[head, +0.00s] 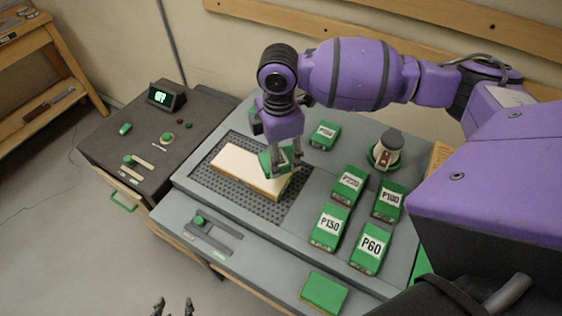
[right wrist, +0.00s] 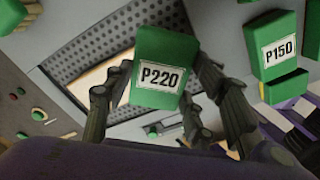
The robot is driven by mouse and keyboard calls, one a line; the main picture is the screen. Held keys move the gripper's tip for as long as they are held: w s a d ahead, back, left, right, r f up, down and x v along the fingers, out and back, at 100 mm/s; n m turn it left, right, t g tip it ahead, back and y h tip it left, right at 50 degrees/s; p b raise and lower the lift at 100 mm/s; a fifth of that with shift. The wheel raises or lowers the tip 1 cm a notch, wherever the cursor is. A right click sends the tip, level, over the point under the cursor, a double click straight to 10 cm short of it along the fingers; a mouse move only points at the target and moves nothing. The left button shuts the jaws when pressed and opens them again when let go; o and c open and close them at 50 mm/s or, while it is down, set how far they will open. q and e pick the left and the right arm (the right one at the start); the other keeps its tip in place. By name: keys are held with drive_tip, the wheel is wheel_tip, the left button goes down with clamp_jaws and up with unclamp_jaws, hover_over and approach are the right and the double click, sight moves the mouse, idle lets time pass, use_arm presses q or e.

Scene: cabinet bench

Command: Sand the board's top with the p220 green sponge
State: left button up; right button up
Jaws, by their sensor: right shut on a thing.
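The pale wooden board (head: 240,165) lies on a dark perforated mat on the bench; part of it also shows in the right wrist view (right wrist: 92,82). My right gripper (head: 283,163) is shut on the green sponge (head: 267,163), over the board's right end. In the right wrist view the sponge's label reads P220 (right wrist: 160,76), and it sits between the fingers. I cannot tell whether its underside touches the board. My left gripper (head: 174,307) shows only its fingertips at the bottom edge of the head view; they are apart with nothing between them.
Several labelled green blocks stand right of the mat, including P60 (head: 369,247) and one reading P150 in the right wrist view (right wrist: 278,50). A round white-topped device (head: 388,149) stands behind them. A green pad (head: 324,292) lies at the front. A control console (head: 150,140) is at left.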

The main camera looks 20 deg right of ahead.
use_arm(q)
drive_tip(key=shift+s+d, duration=0.1)
drive_tip(key=shift+s, duration=0.45)
use_arm(e)
drive_tip(key=shift+r, duration=1.5)
